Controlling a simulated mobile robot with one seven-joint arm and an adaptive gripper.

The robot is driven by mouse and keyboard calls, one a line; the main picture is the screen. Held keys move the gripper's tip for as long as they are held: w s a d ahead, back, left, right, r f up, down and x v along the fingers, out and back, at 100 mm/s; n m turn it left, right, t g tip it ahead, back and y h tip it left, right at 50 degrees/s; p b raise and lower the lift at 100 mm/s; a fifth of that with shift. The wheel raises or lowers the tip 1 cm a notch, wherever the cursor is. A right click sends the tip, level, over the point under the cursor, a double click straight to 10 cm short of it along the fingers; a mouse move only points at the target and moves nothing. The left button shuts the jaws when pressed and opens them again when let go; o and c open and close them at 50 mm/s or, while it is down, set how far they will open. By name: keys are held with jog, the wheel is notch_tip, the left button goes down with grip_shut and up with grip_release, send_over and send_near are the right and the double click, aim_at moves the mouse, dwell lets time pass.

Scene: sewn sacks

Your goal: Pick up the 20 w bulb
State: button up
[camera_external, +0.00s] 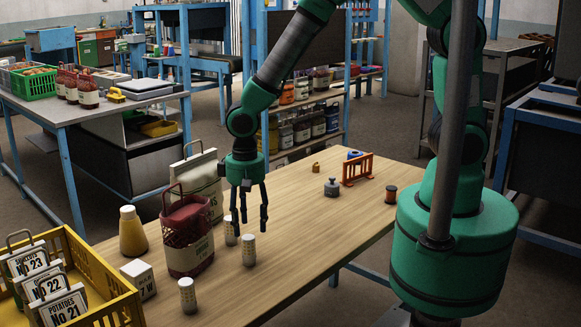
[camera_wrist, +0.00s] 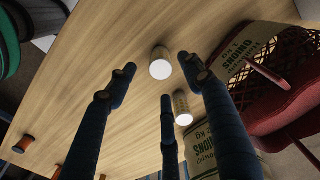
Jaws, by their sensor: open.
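Three small pale, speckled cylinders that look like bulbs are on the wooden table: one behind (camera_external: 231,230), one in the middle (camera_external: 248,249) and one nearer the front (camera_external: 187,295). I cannot read a wattage on them, so I cannot tell which is the 20 W bulb. My gripper (camera_external: 249,226) points down, open and empty, above the middle and back ones. In the wrist view, one bulb with a white round end (camera_wrist: 160,63) shows between my fingertips (camera_wrist: 158,78); another (camera_wrist: 182,108) is beside a finger.
A red mesh onion sack (camera_external: 190,240) and a pale sack (camera_external: 203,175) stand left of my gripper. A white box (camera_external: 139,279), yellow bottle (camera_external: 132,232) and yellow crate (camera_external: 95,262) are farther left. A grey weight (camera_external: 331,187) and orange rack (camera_external: 357,169) are right. The table's front right is clear.

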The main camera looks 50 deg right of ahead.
aim_at(249, 237)
jog(key=shift+f+b, duration=0.4)
jog(key=shift+f, duration=2.1)
jog(key=shift+f, duration=0.1)
jog(key=shift+w+f+b, duration=0.1)
jog(key=shift+f+b, duration=0.7)
jog(key=shift+f, duration=1.7)
jog(key=c, duration=1.2)
jog(key=shift+c, duration=0.2)
jog(key=shift+r, duration=0.2)
